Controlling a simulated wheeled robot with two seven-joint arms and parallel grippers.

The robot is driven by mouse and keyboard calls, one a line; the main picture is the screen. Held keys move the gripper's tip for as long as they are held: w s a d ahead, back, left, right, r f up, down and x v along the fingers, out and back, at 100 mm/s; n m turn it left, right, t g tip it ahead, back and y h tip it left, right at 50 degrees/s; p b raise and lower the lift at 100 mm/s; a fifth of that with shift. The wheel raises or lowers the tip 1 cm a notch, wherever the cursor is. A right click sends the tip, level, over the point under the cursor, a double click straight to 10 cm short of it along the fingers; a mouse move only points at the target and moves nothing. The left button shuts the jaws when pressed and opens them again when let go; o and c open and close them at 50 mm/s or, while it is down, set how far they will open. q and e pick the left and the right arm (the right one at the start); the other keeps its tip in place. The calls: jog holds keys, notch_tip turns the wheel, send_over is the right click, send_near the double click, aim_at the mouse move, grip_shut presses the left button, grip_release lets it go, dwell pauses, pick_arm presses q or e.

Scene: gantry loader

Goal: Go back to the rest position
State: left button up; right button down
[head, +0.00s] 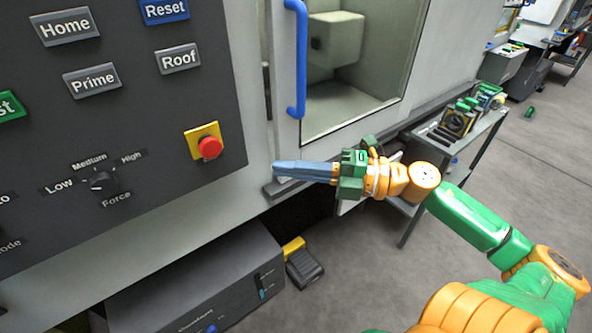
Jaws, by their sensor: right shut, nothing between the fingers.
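My right gripper (303,171) has green and orange parts and long blue-grey fingers. It points left, in front of the grey machine front (232,205), below the window door and to the right of the red emergency button (209,147). Its fingers are shut together with nothing between them. I cannot tell whether the fingertips touch the machine. My right arm comes in from the lower right. My left gripper is not in view.
A dark control panel (135,135) with labelled buttons and a force dial (101,182) is at left. The door has a blue handle (299,60). A grey box (190,290) and a pedal (304,268) are on the floor. A side table (470,150) holds several items.

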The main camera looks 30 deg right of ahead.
jog(key=shift+s+d, duration=0.25)
jog(key=shift+d, duration=0.1)
jog(key=shift+d, duration=0.1)
